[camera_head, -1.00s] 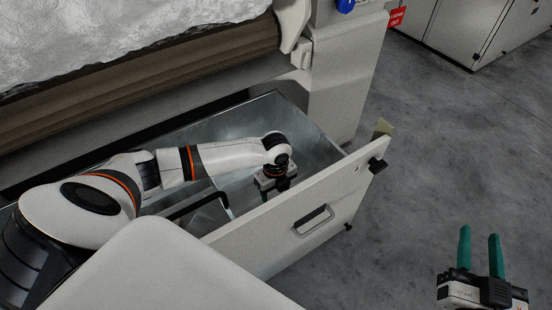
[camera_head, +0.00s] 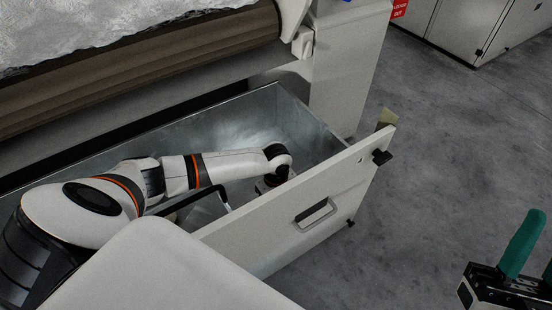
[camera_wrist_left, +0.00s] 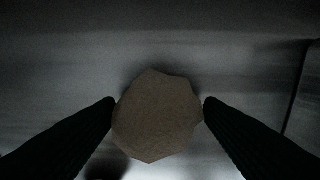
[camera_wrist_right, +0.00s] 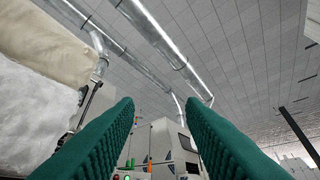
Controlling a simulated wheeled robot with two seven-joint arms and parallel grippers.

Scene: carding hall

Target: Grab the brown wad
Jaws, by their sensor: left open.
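The brown wad (camera_wrist_left: 157,115) shows in the left wrist view as a rough, many-sided lump on the grey metal floor of the drawer. My left gripper (camera_wrist_left: 158,108) is open, with one dark finger on each side of the wad; the fingertips are very close to its sides, and I cannot tell if they touch. In the head view my left arm reaches down into the open drawer (camera_head: 235,125), and its fingers and the wad are hidden behind the front panel. My right gripper (camera_wrist_right: 160,112) is open and empty, its green fingers pointing up toward the ceiling.
The drawer's front panel (camera_head: 285,205) with its handle (camera_head: 314,214) stands between me and the drawer's inside. A black bar (camera_head: 220,190) lies near my left forearm. A brown roller (camera_head: 150,60) with white fibre is above the drawer.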

